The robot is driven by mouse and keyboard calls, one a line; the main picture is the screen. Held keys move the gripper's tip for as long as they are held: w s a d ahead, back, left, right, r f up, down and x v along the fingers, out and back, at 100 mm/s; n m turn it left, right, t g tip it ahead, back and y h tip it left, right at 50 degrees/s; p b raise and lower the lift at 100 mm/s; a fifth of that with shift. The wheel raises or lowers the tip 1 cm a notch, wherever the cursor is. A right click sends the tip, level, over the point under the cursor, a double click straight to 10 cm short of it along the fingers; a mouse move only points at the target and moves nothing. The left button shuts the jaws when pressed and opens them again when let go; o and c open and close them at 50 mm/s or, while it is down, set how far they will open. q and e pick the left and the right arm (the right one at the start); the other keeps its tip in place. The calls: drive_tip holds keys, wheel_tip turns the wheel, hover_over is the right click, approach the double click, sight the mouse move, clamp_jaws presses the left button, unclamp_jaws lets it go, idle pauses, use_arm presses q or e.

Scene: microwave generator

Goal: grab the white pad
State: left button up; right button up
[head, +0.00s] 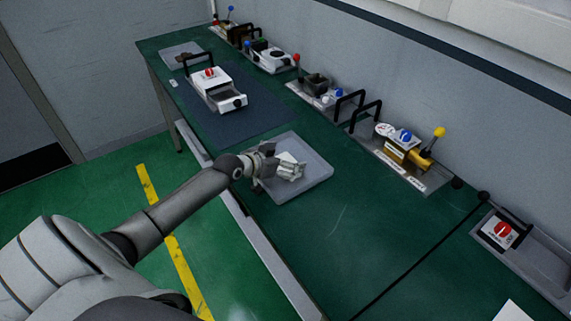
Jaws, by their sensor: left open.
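My left gripper (278,165) is over the grey tray (313,183) on the green table. A small white pad (287,157) lies on the tray, right at the gripper's fingers and partly hidden by them. The gripper is open; the frame is too small to tell whether its fingers touch the pad. My right gripper is not in view.
A dark blue mat (232,122) with a white device (216,92) lies farther back on the green table (345,232). Several fixtures with handles and coloured knobs line the wall side, including a yellow one (405,152). The table right of the tray is clear.

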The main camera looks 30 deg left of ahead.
use_arm(q)
drive_tip(key=shift+c, duration=0.4)
drive_tip(key=c, duration=0.6)
drive_tip(key=shift+c, duration=0.2)
drive_tip(key=shift+r, duration=0.6)
drive_tip(key=s+a+r+b, duration=0.5)
drive_tip(key=s+a+r, duration=0.1)
drive_tip(key=a+r, duration=0.5)
drive_tip(key=shift+s+a+r, duration=0.15)
drive_tip(key=shift+a+r, duration=0.2)
drive_tip(key=shift+a, duration=0.4)
